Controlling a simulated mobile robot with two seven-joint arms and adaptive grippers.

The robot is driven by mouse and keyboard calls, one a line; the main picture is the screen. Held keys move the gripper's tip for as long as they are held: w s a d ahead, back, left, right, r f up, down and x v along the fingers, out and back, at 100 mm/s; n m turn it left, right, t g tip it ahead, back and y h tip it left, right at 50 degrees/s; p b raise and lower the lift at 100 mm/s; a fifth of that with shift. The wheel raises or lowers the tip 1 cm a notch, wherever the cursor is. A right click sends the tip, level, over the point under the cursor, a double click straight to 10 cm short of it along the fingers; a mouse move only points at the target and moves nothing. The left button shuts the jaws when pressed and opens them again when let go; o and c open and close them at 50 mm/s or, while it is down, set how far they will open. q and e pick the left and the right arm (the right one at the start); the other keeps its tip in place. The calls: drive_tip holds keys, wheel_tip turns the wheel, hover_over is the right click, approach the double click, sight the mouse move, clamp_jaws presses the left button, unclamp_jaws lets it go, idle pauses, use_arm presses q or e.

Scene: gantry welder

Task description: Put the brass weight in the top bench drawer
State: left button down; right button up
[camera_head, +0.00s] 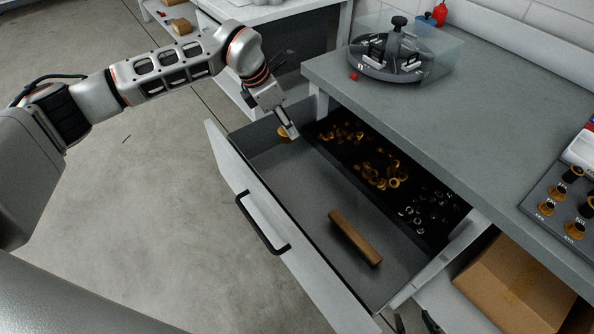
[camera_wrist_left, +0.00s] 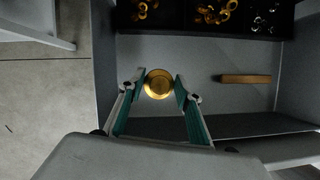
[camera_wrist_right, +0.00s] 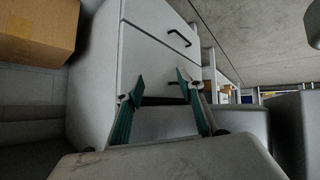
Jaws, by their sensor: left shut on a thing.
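The top bench drawer (camera_head: 262,160) is pulled open, with a grey front and a black handle. The brass weight (camera_wrist_left: 158,84) is round and gold, between the fingers of my left gripper (camera_wrist_left: 160,90) in the left wrist view. In the head view the weight (camera_head: 284,133) shows partly behind the left gripper (camera_head: 290,131), inside the drawer's far left end. My left gripper is shut on the weight; whether the weight touches the drawer floor I cannot tell. My right gripper (camera_wrist_right: 160,84) is open and empty, facing the bench's grey front in the right wrist view.
A wooden bar (camera_head: 354,238) lies on the drawer floor. A black divided tray (camera_head: 375,170) with several brass fittings and silver parts fills the drawer's back side. The grey benchtop (camera_head: 420,125) overhangs it. A cardboard box (camera_head: 515,285) stands below at right.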

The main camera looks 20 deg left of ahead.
use_arm(q)
wheel_tip(320, 180, down, 15)
drive_tip(key=b, duration=0.2)
drive_tip(key=shift+r+b, duration=0.1)
drive_tip(key=shift+b, duration=0.25)
drive_tip(key=shift+r, duration=0.1)
use_arm(e)
drive_tip(key=shift+w+a+r, duration=0.2)
drive_tip(key=shift+w+a, duration=0.05)
drive_tip(key=shift+w, duration=0.45)
drive_tip(key=shift+f, duration=0.1)
use_arm(q)
drive_tip(key=c, duration=1.4)
unclamp_jaws()
drive_tip(key=shift+f, duration=0.2)
drive_tip(key=shift+c, duration=0.2)
use_arm(e)
drive_tip(key=shift+s, duration=0.15)
drive_tip(key=shift+f, duration=0.1)
